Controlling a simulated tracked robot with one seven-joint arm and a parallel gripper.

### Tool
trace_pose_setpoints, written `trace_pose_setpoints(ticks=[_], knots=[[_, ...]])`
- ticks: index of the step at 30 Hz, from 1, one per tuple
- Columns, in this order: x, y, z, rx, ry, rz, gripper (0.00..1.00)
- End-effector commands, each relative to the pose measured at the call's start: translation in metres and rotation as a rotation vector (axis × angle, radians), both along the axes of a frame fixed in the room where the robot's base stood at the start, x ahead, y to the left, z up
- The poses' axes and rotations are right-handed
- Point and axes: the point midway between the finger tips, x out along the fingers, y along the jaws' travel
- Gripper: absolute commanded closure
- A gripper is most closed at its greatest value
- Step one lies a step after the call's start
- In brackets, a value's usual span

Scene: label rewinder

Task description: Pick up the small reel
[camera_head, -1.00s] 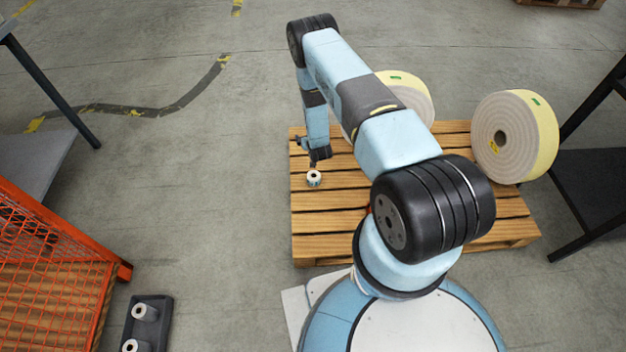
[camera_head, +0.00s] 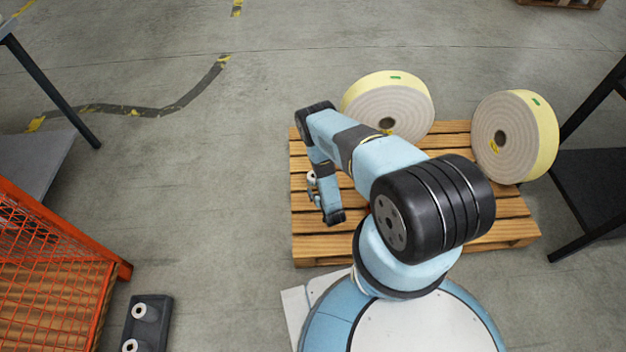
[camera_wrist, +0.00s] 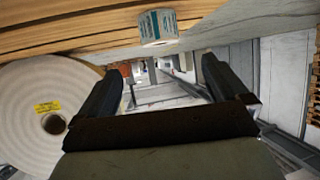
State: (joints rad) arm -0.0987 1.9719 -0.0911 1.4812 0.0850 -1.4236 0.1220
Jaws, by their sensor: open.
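The small reel (camera_head: 311,181), white with a printed label, stands near the left edge of the wooden pallet (camera_head: 305,246). My arm partly covers it in the head view. In the wrist view, which looks upside down, the small reel (camera_wrist: 158,27) sits against the pallet boards at the top, beyond and above the gap between my fingers. My gripper (camera_wrist: 160,66) is open with nothing between its fingers and stands apart from the reel. In the head view I cannot make out the fingers clearly.
Two large cream-and-yellow reels (camera_head: 392,110) (camera_head: 516,137) stand on the pallet; a large reel also fills the left of the wrist view (camera_wrist: 40,90). A dark holder (camera_head: 150,328) with two small white rolls lies beside the orange mesh guard (camera_head: 60,262). Floor left of the pallet is clear.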

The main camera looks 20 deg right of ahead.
Motion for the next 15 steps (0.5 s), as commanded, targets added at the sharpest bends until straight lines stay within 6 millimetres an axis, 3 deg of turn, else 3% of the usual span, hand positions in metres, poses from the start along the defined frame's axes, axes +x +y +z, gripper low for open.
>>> trace_pose_setpoints(ticks=[6, 15], knots=[[0.036, 0.000, -0.016, 0.000, -0.002, 0.000, 0.00], [0.059, 0.000, -0.028, 0.000, 0.000, 0.000, 0.00]])
